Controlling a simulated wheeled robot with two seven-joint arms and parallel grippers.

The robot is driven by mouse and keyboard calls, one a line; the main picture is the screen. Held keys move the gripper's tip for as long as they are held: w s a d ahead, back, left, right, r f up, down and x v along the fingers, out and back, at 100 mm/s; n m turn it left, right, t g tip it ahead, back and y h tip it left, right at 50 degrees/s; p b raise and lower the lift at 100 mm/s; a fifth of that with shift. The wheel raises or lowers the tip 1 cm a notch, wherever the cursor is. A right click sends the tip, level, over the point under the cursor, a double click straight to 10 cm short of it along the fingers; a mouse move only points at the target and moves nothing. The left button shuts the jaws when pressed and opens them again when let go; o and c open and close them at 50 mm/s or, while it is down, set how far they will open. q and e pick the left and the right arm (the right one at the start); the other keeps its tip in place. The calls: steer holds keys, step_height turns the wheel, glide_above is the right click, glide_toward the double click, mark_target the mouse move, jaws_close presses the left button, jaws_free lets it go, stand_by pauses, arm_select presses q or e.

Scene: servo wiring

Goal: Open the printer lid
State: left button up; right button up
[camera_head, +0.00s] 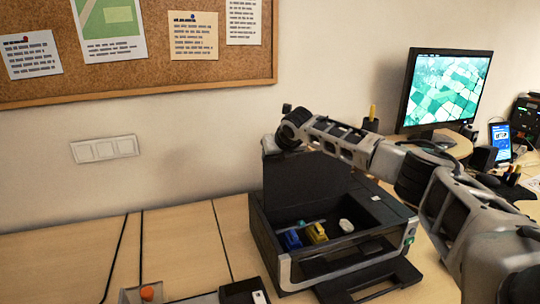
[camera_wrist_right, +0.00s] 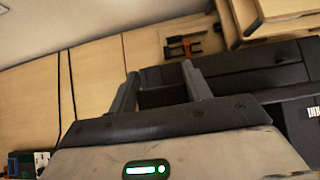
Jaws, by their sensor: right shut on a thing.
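The dark printer (camera_head: 400,234) stands on the desk with its lid (camera_head: 300,180) raised, standing steeply above the back of the open body. My right arm reaches in from the right, and its gripper (camera_head: 284,128) is at the lid's top left edge. The gripper is shut on the lid; the contact itself is mostly hidden by the wrist. In the right wrist view its two fingers (camera_wrist_right: 160,90) show with a gap and dark printer parts between and behind them. My left gripper is not in view.
Inside the printer lie a blue block (camera_head: 292,240), a yellow block (camera_head: 317,233) and a white piece (camera_head: 346,225). An output tray (camera_head: 375,283) juts out in front. A monitor (camera_head: 448,90) and phone (camera_head: 500,141) stand at right. The desk left of the printer is mostly clear.

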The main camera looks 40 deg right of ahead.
steer(key=shift+s+f, duration=0.15)
steer(key=shift+f, duration=0.2)
steer(key=o, duration=1.4)
steer(key=shift+r, duration=0.15)
steer(key=shift+s+a+r, duration=0.1)
steer(key=shift+s+r, duration=0.15)
steer(key=shift+r, duration=0.15)
arm_select(q)
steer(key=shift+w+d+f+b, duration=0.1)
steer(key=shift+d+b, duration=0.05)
steer(key=shift+b, duration=0.45)
arm_select(e)
steer(key=shift+v, duration=7.45)
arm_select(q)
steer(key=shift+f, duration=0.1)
